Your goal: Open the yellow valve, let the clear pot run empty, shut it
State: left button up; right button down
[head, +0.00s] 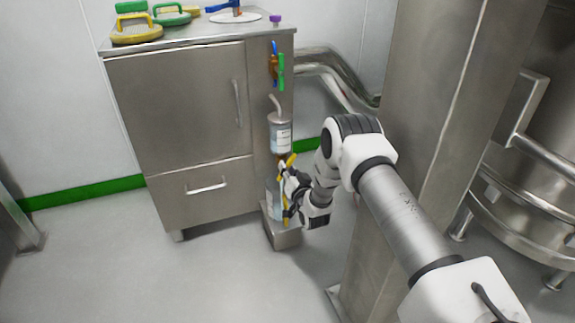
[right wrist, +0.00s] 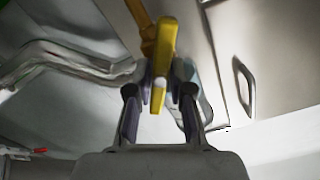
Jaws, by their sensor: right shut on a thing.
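The yellow valve's handle (head: 291,159) is on the right side of the steel cabinet, just below the clear pot (head: 280,135). The pot is upright, with a pale label and a bent tube on top; its liquid level cannot be told. My right gripper (head: 286,180) is shut on the yellow handle. In the right wrist view the yellow handle (right wrist: 165,45) stands between the fingertips of the right gripper (right wrist: 160,88). A clear vessel (head: 272,202) is below, partly hidden by the gripper. My left gripper is not in view.
The steel cabinet (head: 180,105) carries yellow and green lids and a blue-handled thing on top. A green-handled valve (head: 281,70) is above the pot. A steel box (head: 283,238) is under the lower vessel. A steel column (head: 425,110) stands close on the right. Floor at left is clear.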

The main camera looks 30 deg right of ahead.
jog(key=n+p, duration=0.3)
jog(key=n, duration=0.2)
jog(key=shift+r+n, duration=0.1)
jog(key=shift+n, duration=0.2)
jog(key=c, duration=1.9)
grip_release()
jog(key=n+p, duration=0.3)
jog(key=n, duration=0.3)
jog(key=shift+p, duration=0.3)
jog(key=shift+o, duration=0.5)
jog(key=shift+n, duration=0.6)
jog(key=shift+f, duration=0.2)
jog(key=o, duration=1.2)
jog(key=shift+s, duration=0.1)
